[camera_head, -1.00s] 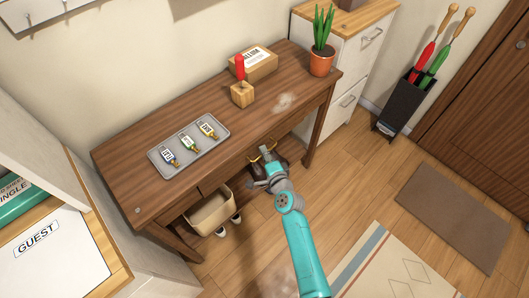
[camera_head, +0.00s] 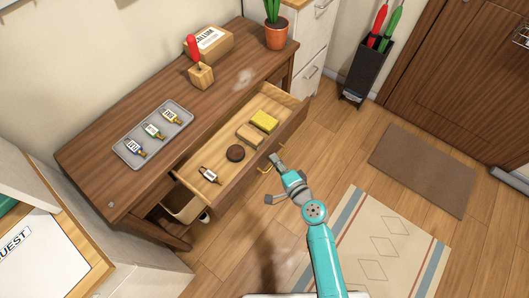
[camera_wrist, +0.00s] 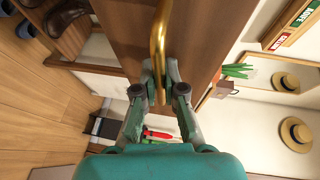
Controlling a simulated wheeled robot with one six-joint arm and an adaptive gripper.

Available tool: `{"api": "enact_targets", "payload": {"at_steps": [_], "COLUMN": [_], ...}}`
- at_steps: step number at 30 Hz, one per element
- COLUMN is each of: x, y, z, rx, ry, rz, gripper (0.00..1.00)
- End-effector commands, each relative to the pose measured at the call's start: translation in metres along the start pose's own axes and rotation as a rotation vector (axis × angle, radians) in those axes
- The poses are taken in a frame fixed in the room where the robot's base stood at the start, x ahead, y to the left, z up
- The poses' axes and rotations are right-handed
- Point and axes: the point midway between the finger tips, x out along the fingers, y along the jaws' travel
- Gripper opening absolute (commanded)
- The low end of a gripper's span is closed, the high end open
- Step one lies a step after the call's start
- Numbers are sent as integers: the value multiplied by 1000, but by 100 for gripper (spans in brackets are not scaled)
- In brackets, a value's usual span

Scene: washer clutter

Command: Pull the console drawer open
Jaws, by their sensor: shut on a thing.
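The console drawer (camera_head: 222,179) stands pulled well out from under the console table (camera_head: 100,185) in the head view. Inside it lie a yellow block (camera_head: 264,121), a tan block (camera_head: 250,135), a dark round thing (camera_head: 235,153) and a tagged item (camera_head: 210,175). My gripper (camera_head: 276,164) is at the drawer front's brass handle (camera_head: 263,168). In the wrist view, the handle (camera_wrist: 160,35) passes between the two fingers of my gripper (camera_wrist: 160,85), which are shut on it. Part of the handle is hidden by the fingers.
On the table top are a grey tray (camera_head: 126,155) with several tagged keys, a wooden block with a red-handled tool (camera_head: 201,75), a cardboard box (camera_head: 209,43) and a potted plant (camera_head: 277,35). A rug (camera_head: 400,240) and a brown mat (camera_head: 422,170) lie on the floor.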

Motion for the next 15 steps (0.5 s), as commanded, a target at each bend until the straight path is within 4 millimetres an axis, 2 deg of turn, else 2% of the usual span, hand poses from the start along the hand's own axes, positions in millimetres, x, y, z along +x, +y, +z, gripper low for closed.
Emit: {"api": "enact_targets", "payload": {"at_steps": [6, 15], "x": [-13, -15], "y": [3, 4], "z": [-6, -6], "rx": [1, 0], "ry": [1, 0], "rz": [1, 1], "gripper": [0, 0]}}
